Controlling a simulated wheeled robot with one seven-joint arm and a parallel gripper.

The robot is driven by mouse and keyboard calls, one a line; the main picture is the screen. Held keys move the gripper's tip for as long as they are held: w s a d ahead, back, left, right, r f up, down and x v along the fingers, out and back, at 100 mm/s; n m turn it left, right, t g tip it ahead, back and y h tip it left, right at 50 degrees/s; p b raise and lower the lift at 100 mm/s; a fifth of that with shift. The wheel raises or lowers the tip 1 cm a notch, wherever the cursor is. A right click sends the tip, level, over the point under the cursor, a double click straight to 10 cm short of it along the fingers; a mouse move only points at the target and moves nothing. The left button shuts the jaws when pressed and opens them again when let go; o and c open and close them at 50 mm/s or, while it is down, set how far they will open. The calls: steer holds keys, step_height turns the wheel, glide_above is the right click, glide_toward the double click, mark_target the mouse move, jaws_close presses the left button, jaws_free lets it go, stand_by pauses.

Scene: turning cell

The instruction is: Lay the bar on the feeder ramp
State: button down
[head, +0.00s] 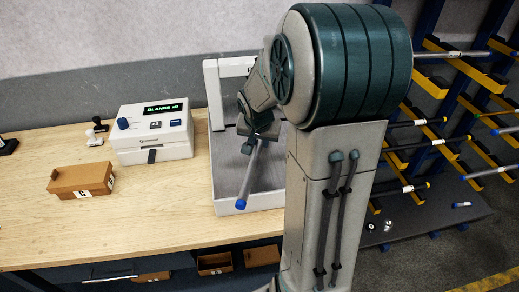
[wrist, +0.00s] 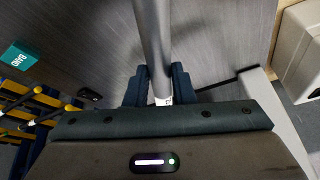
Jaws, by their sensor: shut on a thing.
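My gripper (wrist: 158,88) is shut on a grey metal bar (wrist: 152,35), with one finger on each side and a white label at the grip. In the head view the bar (head: 249,174) slants down toward the front and ends in a blue cap (head: 240,204). My gripper (head: 260,128) is partly hidden by my own arm there. The bar is over a grey bed with white edges (head: 223,208), which looks like the feeder ramp. The grey surface (wrist: 225,45) also lies under the bar in the wrist view. Whether the bar touches it I cannot tell.
A white control box (head: 150,133) with a green display stands left of the bed. A cardboard box (head: 82,179) sits on the wooden bench (head: 120,225). A rack with yellow arms (head: 437,88) holding several bars is at the right. A teal block (wrist: 20,57) shows in the wrist view.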

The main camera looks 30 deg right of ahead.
steer(key=shift+f, duration=1.95)
steer(key=shift+f, duration=0.1)
steer(key=shift+f+b, duration=0.1)
steer(key=shift+b, duration=0.25)
steer(key=c, duration=1.2)
jaws_free()
steer(key=shift+c, duration=0.2)
